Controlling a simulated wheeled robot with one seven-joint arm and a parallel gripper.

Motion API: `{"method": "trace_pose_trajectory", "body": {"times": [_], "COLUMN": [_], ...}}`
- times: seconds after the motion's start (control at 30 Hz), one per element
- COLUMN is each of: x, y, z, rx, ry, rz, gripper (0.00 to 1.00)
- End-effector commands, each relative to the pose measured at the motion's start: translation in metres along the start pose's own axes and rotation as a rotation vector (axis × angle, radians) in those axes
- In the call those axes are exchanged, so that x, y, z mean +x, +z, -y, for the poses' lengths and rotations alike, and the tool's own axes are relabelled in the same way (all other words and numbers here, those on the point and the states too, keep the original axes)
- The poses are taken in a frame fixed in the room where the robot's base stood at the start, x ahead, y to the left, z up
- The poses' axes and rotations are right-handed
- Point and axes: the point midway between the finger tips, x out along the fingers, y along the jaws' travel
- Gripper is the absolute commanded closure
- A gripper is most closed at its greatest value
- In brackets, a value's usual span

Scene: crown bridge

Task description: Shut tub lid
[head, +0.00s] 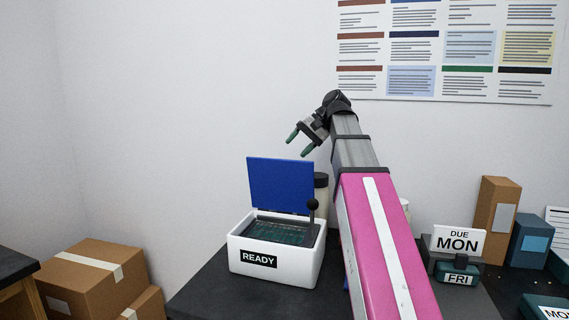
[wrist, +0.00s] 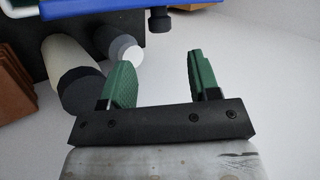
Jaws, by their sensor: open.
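The white tub (head: 276,268) stands on the dark table, with a label reading READY on its front. Its blue lid (head: 280,185) stands upright, open, at the tub's back edge. A dark lever with a round knob (head: 312,204) rises at the tub's right side. My gripper (head: 299,143) is open and empty, above and a little right of the lid, apart from it. In the wrist view my gripper (wrist: 158,80) has two green fingers spread apart. The blue lid (wrist: 190,18) shows along that view's top edge.
A cream container with a dark top (head: 321,181) stands behind the tub, and shows in the wrist view (wrist: 72,68) left of my fingers. Brown boxes (head: 82,272) lie at left. A DUE MON sign (head: 458,241) and upright boxes stand at right.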

Motion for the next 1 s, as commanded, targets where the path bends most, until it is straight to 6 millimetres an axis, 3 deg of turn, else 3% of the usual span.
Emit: {"method": "trace_pose_trajectory", "body": {"times": [0.2,0.4,0.87,1.0], "x": [0.041,0.066,0.076,0.076], "y": [0.001,0.0,-0.001,0.0], "z": [-0.001,-0.001,-0.001,-0.001], "rx": [0.001,0.001,0.002,0.002], "ry": [0.0,0.0,0.0,0.0], "rz": [0.002,0.0,-0.001,-0.001], "gripper": [0.44,0.44,0.44,0.9]}}
